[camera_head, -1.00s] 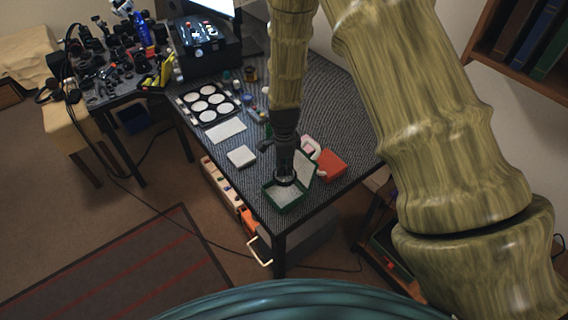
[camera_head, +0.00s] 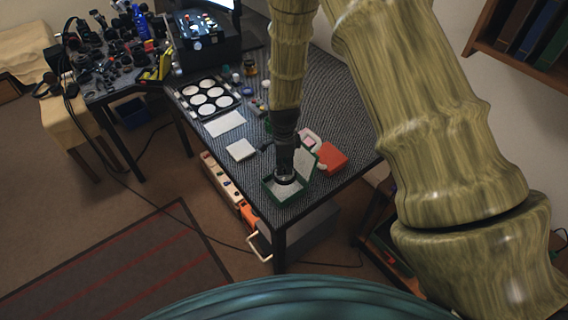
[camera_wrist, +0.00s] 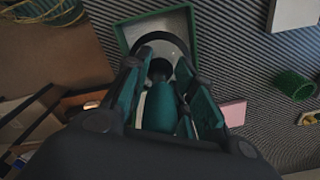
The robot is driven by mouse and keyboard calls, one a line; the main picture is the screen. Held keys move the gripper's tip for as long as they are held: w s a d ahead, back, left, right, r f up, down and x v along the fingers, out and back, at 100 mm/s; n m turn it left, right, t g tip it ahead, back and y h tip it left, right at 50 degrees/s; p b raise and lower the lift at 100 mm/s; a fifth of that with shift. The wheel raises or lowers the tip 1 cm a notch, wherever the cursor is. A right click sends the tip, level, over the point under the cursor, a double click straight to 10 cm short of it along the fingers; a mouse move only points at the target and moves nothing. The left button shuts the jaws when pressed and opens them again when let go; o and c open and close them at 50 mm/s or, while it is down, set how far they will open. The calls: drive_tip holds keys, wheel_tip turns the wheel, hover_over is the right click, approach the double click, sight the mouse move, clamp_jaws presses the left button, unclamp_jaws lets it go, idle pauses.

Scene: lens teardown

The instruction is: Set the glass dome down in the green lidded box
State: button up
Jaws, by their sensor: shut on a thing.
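The green lidded box (camera_head: 270,194) stands open near the front corner of the table, its lid (camera_head: 305,160) raised at the back right. In the wrist view the box's green rim (camera_wrist: 194,24) shows at the top. My gripper (camera_head: 286,172) points down over the box. In the wrist view my gripper (camera_wrist: 162,78) is shut on the glass dome (camera_wrist: 161,42), which shows as a dark round rim around a clear middle. The dome (camera_head: 285,181) is at the box opening in the head view. Whether it touches the box floor cannot be told.
A red box (camera_head: 332,157) lies just right of the green lid. A white block (camera_head: 240,150), a white sheet (camera_head: 225,123) and a tray of white discs (camera_head: 209,97) lie left and behind. The table's front edge is close to the box.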

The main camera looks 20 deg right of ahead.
drive_tip(key=shift+a+f+b, duration=0.1)
drive_tip(key=shift+f+b, duration=1.35)
drive_tip(key=shift+f, duration=2.3)
idle(3.2)
